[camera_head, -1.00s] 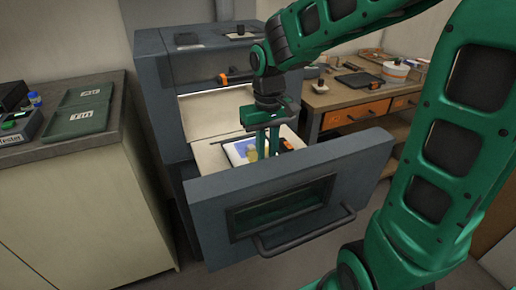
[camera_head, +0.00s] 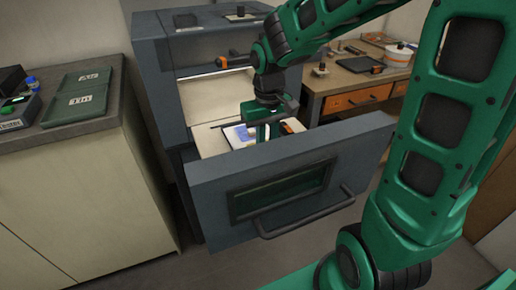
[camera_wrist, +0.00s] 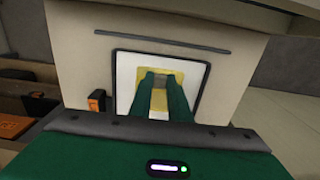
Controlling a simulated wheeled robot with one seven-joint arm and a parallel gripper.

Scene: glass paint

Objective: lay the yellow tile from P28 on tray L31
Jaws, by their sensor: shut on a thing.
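The yellow tile (camera_wrist: 160,98) shows in the wrist view between and around my fingers, over a white panel with a dark frame (camera_wrist: 122,85). My gripper (camera_wrist: 161,76) is shut on the tile. In the head view my gripper (camera_head: 264,138) points down into the open drawer, and its fingertips and the tile are mostly hidden behind the drawer front. The labels are too small to read surely, so I cannot tell which is L31.
The grey drawer front (camera_head: 290,185) with its handle stands pulled out before my gripper. The grey cabinet (camera_head: 165,75) rises behind it. A black box (camera_head: 17,115) is beside the trays on the counter (camera_head: 105,150). A wooden bench (camera_head: 350,80) stands at the back right.

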